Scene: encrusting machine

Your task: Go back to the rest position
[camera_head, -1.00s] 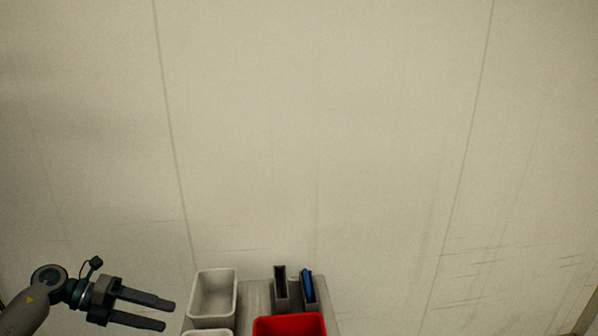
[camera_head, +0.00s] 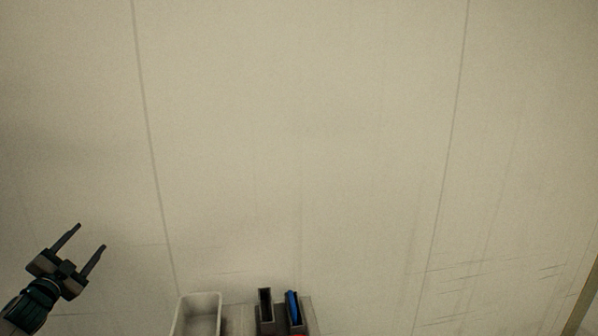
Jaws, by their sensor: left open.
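My left gripper (camera_head: 91,237) is at the lower left of the head view. Its two dark fingers are apart with nothing between them, and they point up and to the right. It is well to the left of the bins and touches nothing that I can see. My right gripper does not show in this view.
A white bin (camera_head: 198,316) stands at the bottom edge, cut off by the frame. Right of it are a narrow dark holder (camera_head: 265,307) and another holding a blue item (camera_head: 293,307). A pale, bare surface (camera_head: 300,150) fills the rest.

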